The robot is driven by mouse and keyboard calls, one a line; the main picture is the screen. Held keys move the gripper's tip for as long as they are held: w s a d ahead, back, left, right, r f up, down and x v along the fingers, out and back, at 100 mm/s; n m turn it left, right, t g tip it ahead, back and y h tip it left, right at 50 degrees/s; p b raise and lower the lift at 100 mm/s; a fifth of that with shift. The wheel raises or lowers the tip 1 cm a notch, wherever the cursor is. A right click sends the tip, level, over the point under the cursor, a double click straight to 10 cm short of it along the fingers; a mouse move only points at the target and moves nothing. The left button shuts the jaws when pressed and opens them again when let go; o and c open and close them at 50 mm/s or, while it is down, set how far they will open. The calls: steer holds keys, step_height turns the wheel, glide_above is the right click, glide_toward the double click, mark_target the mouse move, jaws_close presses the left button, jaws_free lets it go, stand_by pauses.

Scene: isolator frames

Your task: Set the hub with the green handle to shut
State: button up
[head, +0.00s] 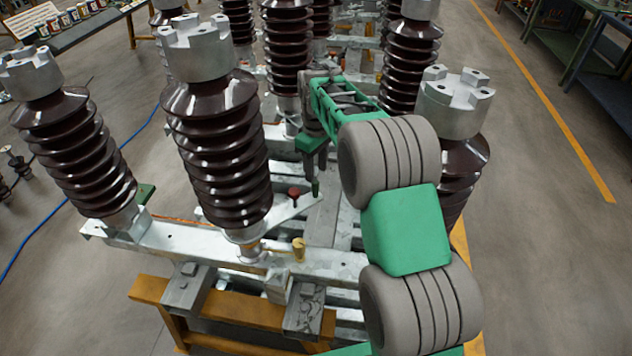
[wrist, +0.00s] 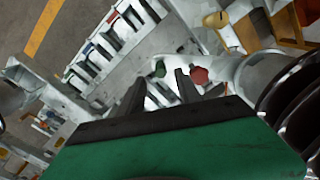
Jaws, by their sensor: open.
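The green handle (head: 315,187) stands up as a small dark green peg beside the pale bracket in the middle of the frame. In the wrist view the green handle (wrist: 160,68) shows as a green knob just beyond my fingertips. My gripper (head: 315,172) points down just above it, green-bodied with dark fingers. In the wrist view my gripper (wrist: 160,80) has its two fingers apart and nothing between them; the green handle lies in line with the gap. I cannot tell whether they touch. The hub under the handle and its setting cannot be made out.
A yellow knob (head: 298,248) sits nearer the front, by the metal beam (head: 190,238). Tall brown ribbed insulators (head: 215,145) crowd both sides. Open floor lies right.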

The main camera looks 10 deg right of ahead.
mark_target(316, 181)
step_height(316, 181, down, 7)
steer(key=shift+f+p, duration=0.1)
steer(key=shift+p, duration=0.55)
jaws_close()
stand_by(1.0)
